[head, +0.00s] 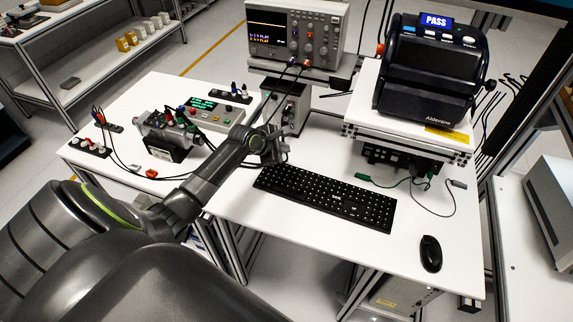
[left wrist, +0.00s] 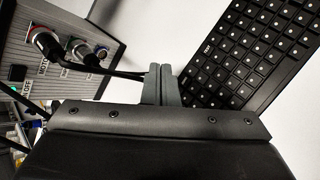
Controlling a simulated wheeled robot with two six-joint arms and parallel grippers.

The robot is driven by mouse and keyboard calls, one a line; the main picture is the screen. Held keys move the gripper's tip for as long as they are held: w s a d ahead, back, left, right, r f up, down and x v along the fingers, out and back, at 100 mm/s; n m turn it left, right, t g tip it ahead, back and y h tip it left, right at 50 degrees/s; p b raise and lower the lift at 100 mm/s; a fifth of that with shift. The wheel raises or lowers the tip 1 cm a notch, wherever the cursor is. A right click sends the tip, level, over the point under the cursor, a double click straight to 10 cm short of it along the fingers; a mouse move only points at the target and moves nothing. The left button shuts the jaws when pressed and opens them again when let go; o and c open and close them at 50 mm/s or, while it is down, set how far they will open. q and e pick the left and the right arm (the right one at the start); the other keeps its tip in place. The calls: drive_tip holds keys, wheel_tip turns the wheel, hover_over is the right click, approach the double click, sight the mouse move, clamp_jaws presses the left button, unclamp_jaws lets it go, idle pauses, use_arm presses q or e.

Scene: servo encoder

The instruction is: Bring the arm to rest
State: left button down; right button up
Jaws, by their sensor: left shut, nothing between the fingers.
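My left arm comes in from the left in the head view and reaches over the white bench (head: 235,205). Its gripper (head: 284,157) is just behind the left end of the black keyboard (head: 325,195). In the left wrist view the two fingers of the left gripper (left wrist: 162,70) are together, with nothing between them. There the keyboard (left wrist: 250,50) lies to the right of the fingers and a grey connector box (left wrist: 65,50) with plugged cables to the left. My right gripper is in neither view.
An oscilloscope (head: 296,30) stands at the back. A black tester (head: 430,70) showing PASS sits on a raised white platform (head: 360,105) at the right. A mouse (head: 431,254) lies front right. Small devices and cables (head: 165,130) crowd the left. Bare bench lies before the keyboard.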

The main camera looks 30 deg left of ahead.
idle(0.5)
